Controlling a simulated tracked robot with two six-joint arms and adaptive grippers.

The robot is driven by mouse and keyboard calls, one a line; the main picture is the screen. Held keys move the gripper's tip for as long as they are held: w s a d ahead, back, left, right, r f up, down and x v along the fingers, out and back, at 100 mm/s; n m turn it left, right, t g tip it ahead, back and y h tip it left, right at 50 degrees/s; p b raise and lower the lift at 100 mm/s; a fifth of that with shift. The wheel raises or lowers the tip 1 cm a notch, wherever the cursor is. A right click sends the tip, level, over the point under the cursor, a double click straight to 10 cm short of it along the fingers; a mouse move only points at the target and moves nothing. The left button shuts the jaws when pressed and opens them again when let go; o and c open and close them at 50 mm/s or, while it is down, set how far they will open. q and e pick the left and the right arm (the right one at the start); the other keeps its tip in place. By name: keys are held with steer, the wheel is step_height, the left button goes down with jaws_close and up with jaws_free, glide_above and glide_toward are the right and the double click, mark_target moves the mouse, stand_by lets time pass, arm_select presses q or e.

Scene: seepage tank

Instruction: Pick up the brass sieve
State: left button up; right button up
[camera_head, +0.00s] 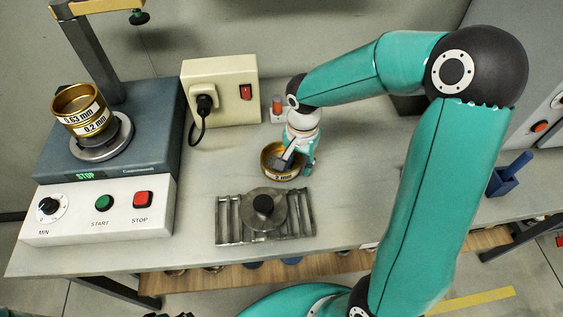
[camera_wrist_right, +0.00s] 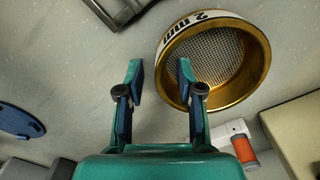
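The brass sieve (camera_head: 269,167), labelled 2 mm, stands on the grey bench behind the metal rack. In the right wrist view the sieve (camera_wrist_right: 261,70) shows its mesh and gold rim at the upper right. My right gripper (camera_head: 289,157) is at the sieve's right side and partly covers it. In the right wrist view my right gripper (camera_wrist_right: 160,78) is open, its two fingers apart. One fingertip overlaps the inside of the sieve and the other is outside, with the near wall between them in the picture. I cannot tell whether they touch it. My left gripper is not in view.
A shaker (camera_head: 160,165) at left carries stacked brass sieves (camera_head: 80,108) labelled 0.63 and 0.2 mm. A beige socket box (camera_head: 228,90) stands behind. A blue holder (camera_head: 503,182) is at right.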

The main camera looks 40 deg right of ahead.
steer(key=shift+c, duration=0.5)
jaws_close()
steer(key=shift+r, duration=0.1)
